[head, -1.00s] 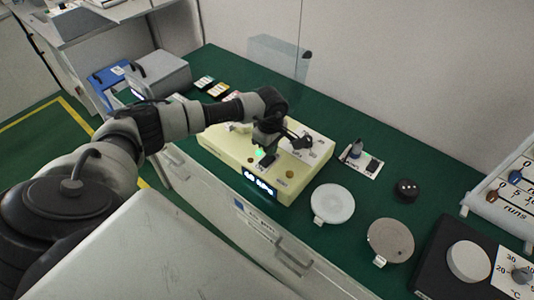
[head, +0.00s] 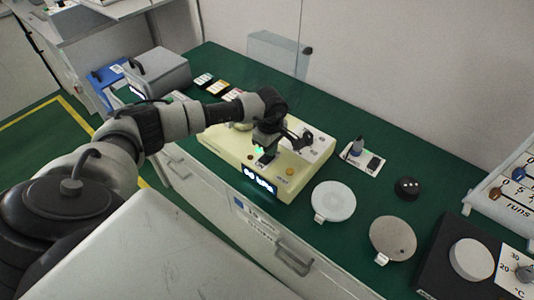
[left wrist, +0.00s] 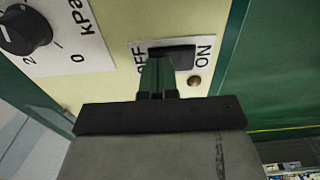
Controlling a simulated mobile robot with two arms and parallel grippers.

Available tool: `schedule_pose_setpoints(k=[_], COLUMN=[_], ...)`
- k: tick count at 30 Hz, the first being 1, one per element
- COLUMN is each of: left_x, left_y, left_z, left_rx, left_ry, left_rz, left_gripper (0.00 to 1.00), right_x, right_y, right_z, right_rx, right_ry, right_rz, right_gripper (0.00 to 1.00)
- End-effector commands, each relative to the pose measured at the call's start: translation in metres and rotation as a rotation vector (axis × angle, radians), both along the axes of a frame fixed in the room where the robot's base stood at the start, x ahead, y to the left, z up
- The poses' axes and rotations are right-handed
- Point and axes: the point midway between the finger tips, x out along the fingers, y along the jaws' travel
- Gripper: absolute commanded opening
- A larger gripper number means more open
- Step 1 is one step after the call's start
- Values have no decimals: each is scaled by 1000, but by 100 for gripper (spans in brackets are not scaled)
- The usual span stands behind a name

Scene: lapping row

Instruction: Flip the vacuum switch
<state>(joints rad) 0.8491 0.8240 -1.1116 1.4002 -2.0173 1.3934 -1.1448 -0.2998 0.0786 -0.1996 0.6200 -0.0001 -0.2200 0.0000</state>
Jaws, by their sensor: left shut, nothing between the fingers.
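The vacuum switch (left wrist: 180,56) is a black rocker on a white plate marked OFF and ON, on the pale yellow unit (head: 225,149). In the left wrist view, my left gripper (left wrist: 157,64) is shut and empty, its tips over the OFF end of the rocker. I cannot tell whether they touch it or which way the rocker is tilted. In the head view, my left gripper (head: 265,155) is over the front part of the unit and hides the switch. My right gripper is not in view.
A black kPa knob (left wrist: 25,30) sits beside the switch, with a small brass-coloured round part (left wrist: 194,81) near ON. The unit has a lit display (head: 260,182). White (head: 333,199) and grey (head: 392,238) discs lie to its right on the green bench.

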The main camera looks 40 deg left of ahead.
Motion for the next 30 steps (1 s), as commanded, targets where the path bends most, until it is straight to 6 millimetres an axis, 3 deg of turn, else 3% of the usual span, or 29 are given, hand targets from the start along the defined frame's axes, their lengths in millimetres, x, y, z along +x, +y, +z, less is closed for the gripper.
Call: schedule_pose_setpoints(k=[11, 30], left_x=[0, 0], left_y=[0, 0], left_z=[-2, 47], left_rx=[0, 0], left_ry=[0, 0], left_rz=[0, 0], left_gripper=[0, 0], right_x=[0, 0], right_y=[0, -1], right_z=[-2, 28], right_rx=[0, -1], right_ry=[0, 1], right_rz=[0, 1], right_gripper=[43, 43])
